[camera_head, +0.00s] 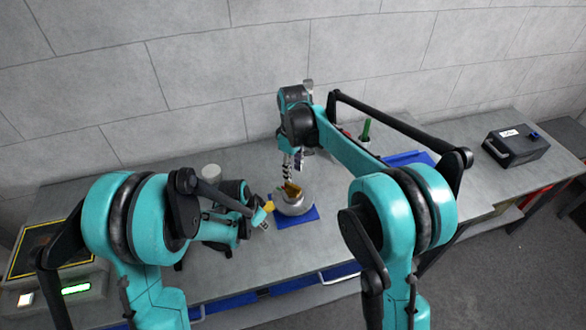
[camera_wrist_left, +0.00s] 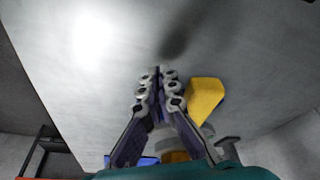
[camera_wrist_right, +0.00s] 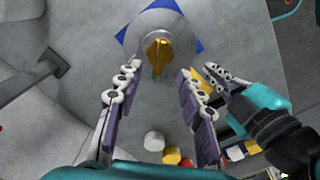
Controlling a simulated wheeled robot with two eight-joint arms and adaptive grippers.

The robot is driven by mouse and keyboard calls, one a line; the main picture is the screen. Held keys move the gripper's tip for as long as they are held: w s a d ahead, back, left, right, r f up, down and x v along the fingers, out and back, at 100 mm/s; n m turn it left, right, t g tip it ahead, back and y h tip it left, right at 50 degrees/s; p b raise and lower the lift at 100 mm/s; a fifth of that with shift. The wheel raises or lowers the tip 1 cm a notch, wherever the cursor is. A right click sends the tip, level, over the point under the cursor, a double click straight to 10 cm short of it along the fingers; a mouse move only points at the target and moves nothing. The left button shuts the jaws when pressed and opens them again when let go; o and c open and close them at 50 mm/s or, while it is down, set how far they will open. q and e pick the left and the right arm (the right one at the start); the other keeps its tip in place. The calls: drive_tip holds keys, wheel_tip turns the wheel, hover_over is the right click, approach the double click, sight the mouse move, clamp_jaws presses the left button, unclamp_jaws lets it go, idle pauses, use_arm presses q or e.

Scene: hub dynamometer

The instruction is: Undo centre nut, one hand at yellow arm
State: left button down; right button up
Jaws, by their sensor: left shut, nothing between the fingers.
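The hub (camera_head: 296,207) is a round grey body on a blue mat (camera_head: 310,216) at the middle of the bench. A gold piece, apparently the centre nut (camera_head: 291,188), stands on it; the nut (camera_wrist_right: 158,52) also shows in the right wrist view. My right gripper (camera_head: 289,178) hangs over the hub. In the right wrist view it (camera_wrist_right: 162,78) is open, with the nut beyond and between its fingertips, apparently untouched. The yellow arm (camera_head: 268,206) sticks out left of the hub. My left gripper (camera_wrist_left: 160,76) is shut and empty beside the yellow arm (camera_wrist_left: 205,97); contact is unclear.
A white cylinder (camera_head: 211,171) stands behind my left forearm. A blue tray (camera_head: 410,158) and a green upright item (camera_head: 366,130) are right of the hub. A black box (camera_head: 515,145) is at far right. A device with a green display (camera_head: 75,288) is at far left.

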sight(293, 185)
drive_tip(key=shift+f, duration=3.5)
clamp_jaws()
drive_tip(key=n, duration=1.3)
drive_tip(key=shift+n, duration=0.4)
use_arm(q)
drive_tip(key=shift+w+a, duration=0.1)
drive_tip(key=shift+w, duration=0.05)
